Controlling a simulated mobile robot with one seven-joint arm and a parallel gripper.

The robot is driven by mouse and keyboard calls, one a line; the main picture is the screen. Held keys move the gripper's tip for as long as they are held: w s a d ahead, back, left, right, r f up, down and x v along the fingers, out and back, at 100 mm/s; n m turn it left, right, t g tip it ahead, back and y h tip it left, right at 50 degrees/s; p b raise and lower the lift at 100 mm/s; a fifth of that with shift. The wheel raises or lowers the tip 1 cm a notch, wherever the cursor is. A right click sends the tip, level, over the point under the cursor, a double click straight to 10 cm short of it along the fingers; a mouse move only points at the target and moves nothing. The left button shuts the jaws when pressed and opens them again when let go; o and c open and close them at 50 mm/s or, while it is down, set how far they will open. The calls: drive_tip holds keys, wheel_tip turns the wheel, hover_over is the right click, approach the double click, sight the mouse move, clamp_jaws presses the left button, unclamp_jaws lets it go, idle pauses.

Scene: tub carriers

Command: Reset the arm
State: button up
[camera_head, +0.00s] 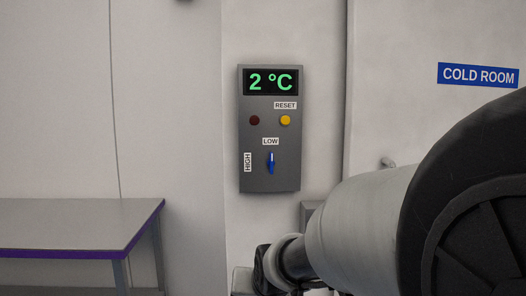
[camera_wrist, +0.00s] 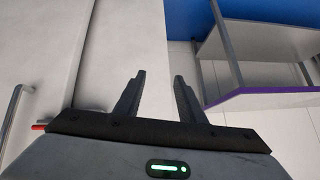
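My arm (camera_head: 365,225) reaches in from the lower right of the head view, in front of the wall. My gripper's fingers are hidden or too unclear there. In the wrist view my gripper (camera_wrist: 158,90) shows two dark fingers standing apart with nothing between them. It is open and empty. A green light bar glows on its body.
A grey control panel (camera_head: 270,180) on the wall reads 2 °C, with a dark red light, a yellow RESET button (camera_head: 285,120) and a blue lever (camera_head: 270,162). A purple-edged table (camera_head: 75,225) stands left. A COLD ROOM sign (camera_head: 478,75) hangs right.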

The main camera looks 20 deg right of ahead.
drive_tip(key=s+a+r+n, duration=0.2)
drive_tip(key=s+a+r, duration=0.3)
drive_tip(key=s+r, duration=0.45)
drive_tip(key=s+a+f+n+g+y+p, duration=0.1)
drive_tip(key=s+a+f+n+g, duration=0.2)
drive_tip(key=s, duration=0.7)
wheel_tip(320, 180, up, 18)
drive_tip(key=d+p, duration=0.1)
drive_tip(key=p, duration=1.7)
drive_tip(key=shift+f+m, duration=0.2)
drive_tip(key=shift+m, duration=0.2)
drive_tip(key=shift+s+d, duration=0.1)
